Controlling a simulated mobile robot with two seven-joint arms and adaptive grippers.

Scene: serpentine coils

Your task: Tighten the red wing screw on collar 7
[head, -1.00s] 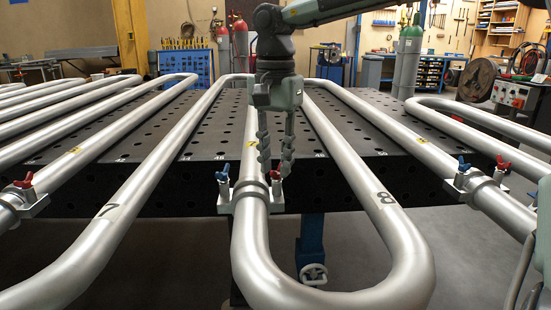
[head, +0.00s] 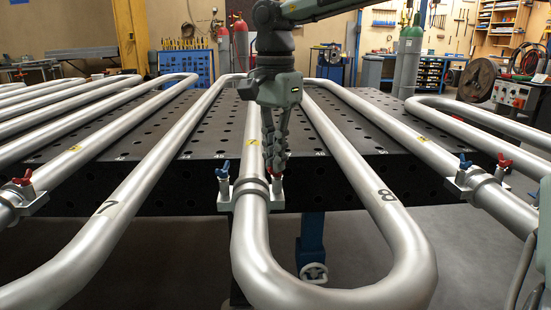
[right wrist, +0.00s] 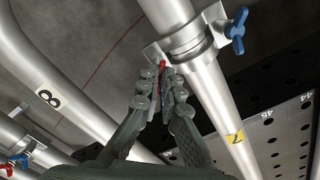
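Collar 7 (head: 249,188) is a metal clamp around the middle pipe, in front of the yellow tag with a 7 (right wrist: 237,135). The clamp also shows in the right wrist view (right wrist: 188,42). The red wing screw (head: 275,178) stands on the right lug of the collar. In the right wrist view a little of its red (right wrist: 162,65) shows at my fingertips; the rest is hidden. My right gripper (head: 275,165) comes down from above, with its fingers close together on the red screw. A blue wing screw (head: 223,171) stands on the left lug. My left gripper is not in view.
Collars with red and blue wing screws sit on pipes at the left (head: 23,191) and right (head: 478,180). A U-bend marked 8 (head: 385,197) curves close to the right and in front. A perforated black table (head: 345,150) lies under the pipes.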

